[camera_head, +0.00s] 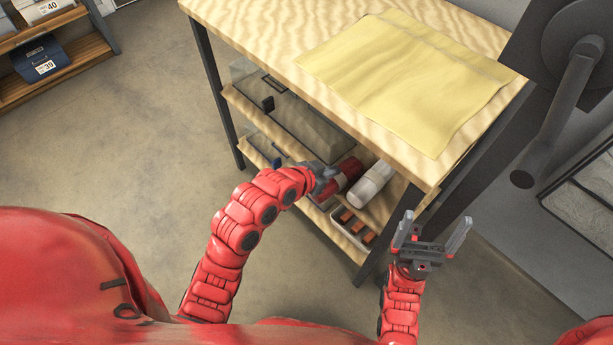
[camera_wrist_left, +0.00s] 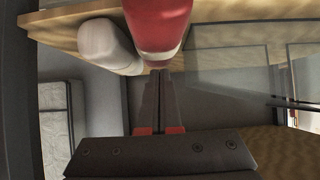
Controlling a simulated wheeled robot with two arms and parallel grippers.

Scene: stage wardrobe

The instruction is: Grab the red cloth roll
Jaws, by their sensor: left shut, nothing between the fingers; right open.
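The red cloth roll (camera_head: 351,168) lies on the middle shelf of the wooden table, beside a white roll (camera_head: 373,184). My left gripper (camera_head: 324,174) is at the near end of the red roll and partly covers it. In the left wrist view the red roll (camera_wrist_left: 158,22) has a pale band at its end. The left fingers (camera_wrist_left: 160,85) are shut and empty there, with their tips just below the roll's end in the picture; I cannot tell whether they touch it. My right gripper (camera_head: 432,230) is open and empty near the table's front corner.
A yellow cloth (camera_head: 405,75) lies on the tabletop (camera_head: 260,30). Clear bins (camera_head: 300,115) sit left of the rolls on the shelf. A tray with orange-brown items (camera_head: 352,228) is on the shelf below. The table legs and shelf edges bound the space. The floor at left is clear.

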